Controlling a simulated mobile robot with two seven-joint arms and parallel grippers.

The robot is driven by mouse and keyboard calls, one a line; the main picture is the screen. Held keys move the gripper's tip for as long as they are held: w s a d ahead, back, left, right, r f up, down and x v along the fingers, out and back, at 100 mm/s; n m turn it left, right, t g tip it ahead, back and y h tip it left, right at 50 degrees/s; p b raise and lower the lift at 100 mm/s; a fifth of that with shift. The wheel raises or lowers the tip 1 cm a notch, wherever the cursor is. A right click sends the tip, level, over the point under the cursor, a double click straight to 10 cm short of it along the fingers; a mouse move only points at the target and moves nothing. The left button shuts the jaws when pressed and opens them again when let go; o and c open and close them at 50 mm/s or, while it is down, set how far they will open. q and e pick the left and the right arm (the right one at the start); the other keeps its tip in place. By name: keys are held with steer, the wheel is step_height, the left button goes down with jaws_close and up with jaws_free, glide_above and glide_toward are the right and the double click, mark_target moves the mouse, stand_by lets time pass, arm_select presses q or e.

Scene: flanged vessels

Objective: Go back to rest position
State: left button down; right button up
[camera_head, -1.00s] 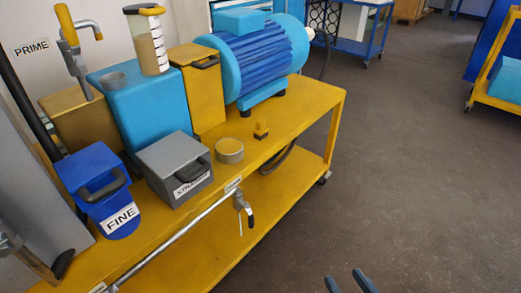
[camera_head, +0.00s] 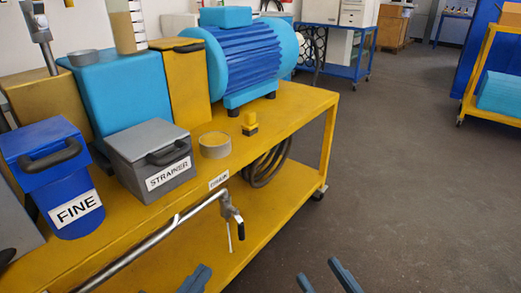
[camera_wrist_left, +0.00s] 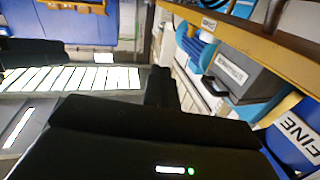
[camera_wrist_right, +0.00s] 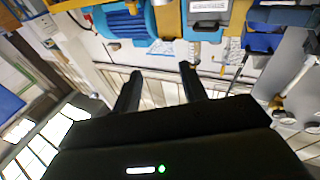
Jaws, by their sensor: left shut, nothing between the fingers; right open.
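My left gripper (camera_head: 196,279) is at the bottom edge of the head view, in front of the yellow bench. Its fingers are together and empty; they also show in the left wrist view (camera_wrist_left: 160,86). My right gripper (camera_head: 320,272) is to its right at the bottom edge, over the floor. Its two fingers stand apart with nothing between them, as the right wrist view (camera_wrist_right: 157,72) also shows. Neither gripper touches anything that I can see.
The yellow bench (camera_head: 300,108) carries a blue FINE vessel (camera_head: 45,140), a grey STRAINER box (camera_head: 150,145), a small round cup (camera_head: 215,150) and a blue motor (camera_head: 240,55). A grey pipe with a valve (camera_head: 228,208) runs along its front. The floor at right (camera_head: 420,180) is clear.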

arm_select(q)
steer(key=s+a+r+n+g+y+p, duration=0.1)
steer(key=r+p, duration=0.5)
steer(key=p, duration=1.2)
steer(key=s+a+r+n+g+y+p, duration=0.1)
steer(key=r+p, duration=0.5)
steer(key=p, duration=1.3)
steer(key=s+a+g+y, duration=0.1)
steer(key=a+g+y, duration=0.1)
steer(key=g, duration=0.1)
steer(key=shift+s+a+n+g, duration=0.15)
steer(key=shift+n+g, duration=0.25)
arm_select(e)
steer(key=s+d+r+m+g+h, duration=0.1)
steer(key=d+r+g+h, duration=0.1)
steer(key=r, duration=0.3)
steer(key=s+d+r+m+g+h, duration=0.1)
steer(key=d+r+g+h, duration=0.1)
steer(key=r+g, duration=0.3)
steer(key=shift+d+m+h, duration=0.4)
steer(key=shift+h, duration=0.2)
steer(key=shift+s, duration=0.1)
